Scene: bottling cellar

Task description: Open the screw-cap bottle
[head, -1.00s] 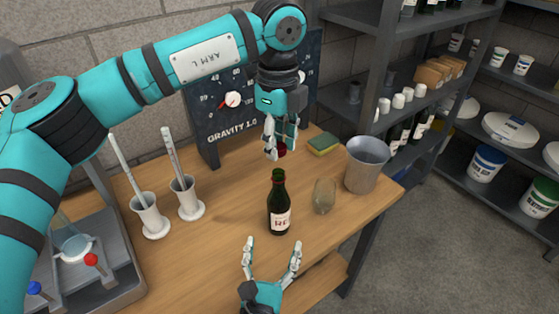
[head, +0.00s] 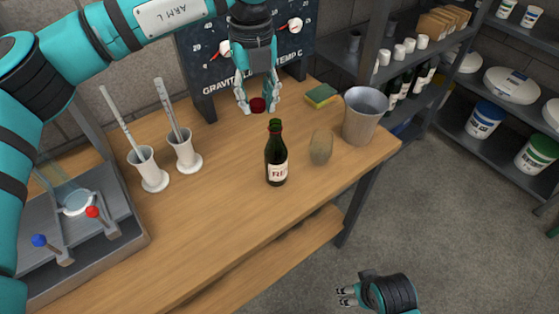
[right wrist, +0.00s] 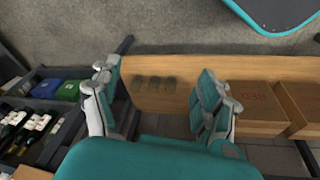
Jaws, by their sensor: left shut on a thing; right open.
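The dark green bottle (head: 276,160) with a pale label stands upright on the wooden bench (head: 225,215) in the head view. Its neck is bare, with no cap on it. My left gripper (head: 257,104) is shut on the dark red screw cap (head: 258,105), above and behind the bottle and apart from it. My right gripper (head: 345,296) is beyond the bench's front edge at the lower right, away from the bottle. The right wrist view shows its fingers (right wrist: 160,90) spread with nothing between them.
A glass (head: 321,147) stands close right of the bottle, with a metal bucket (head: 364,116) farther right. A sponge (head: 321,95) lies behind. White cylinder holders (head: 151,170) stand at left beside a grey apparatus (head: 135,235). The bench front is clear.

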